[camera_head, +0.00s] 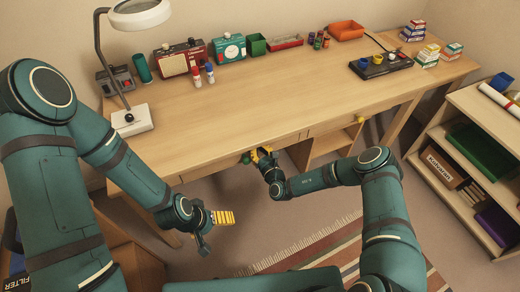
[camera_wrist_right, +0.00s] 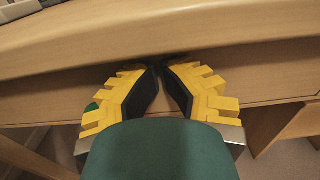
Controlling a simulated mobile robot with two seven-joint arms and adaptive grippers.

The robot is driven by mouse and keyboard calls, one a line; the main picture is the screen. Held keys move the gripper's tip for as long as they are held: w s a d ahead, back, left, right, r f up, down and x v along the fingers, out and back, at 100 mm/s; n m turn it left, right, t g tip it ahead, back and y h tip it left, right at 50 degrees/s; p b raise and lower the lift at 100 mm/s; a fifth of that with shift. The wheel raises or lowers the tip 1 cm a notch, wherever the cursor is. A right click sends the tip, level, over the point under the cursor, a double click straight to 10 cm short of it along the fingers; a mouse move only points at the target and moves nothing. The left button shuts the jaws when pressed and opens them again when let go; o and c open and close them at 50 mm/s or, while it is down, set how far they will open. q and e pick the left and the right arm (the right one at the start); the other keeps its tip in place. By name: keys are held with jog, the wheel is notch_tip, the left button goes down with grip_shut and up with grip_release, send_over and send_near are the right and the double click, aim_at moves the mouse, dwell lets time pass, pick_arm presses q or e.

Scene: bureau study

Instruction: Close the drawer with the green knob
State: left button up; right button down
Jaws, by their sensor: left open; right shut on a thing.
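The green knob (camera_head: 246,158) sits on a drawer front (camera_head: 215,169) under the desk's front edge. In the right wrist view, a sliver of the green knob (camera_wrist_right: 93,107) shows left of the fingers, partly covered. My right gripper (camera_head: 263,151) is at the drawer front, just right of the knob. In its wrist view the yellow fingers (camera_wrist_right: 160,68) come together at the tips by a dark gap under the desk edge; what they hold is hidden. I cannot tell how far the drawer is out. My left gripper (camera_head: 222,222) is open and empty, below and in front of the desk.
The desk top (camera_head: 270,92) is mostly clear in the middle, with a lamp (camera_head: 132,118) at left. A yellow knob (camera_head: 361,119) is on another front to the right. A low shelf (camera_head: 470,190) stands at far right; a striped rug (camera_head: 320,250) covers the floor.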

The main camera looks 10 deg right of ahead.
jog(key=shift+w+r, duration=0.15)
jog(key=v, duration=1.2)
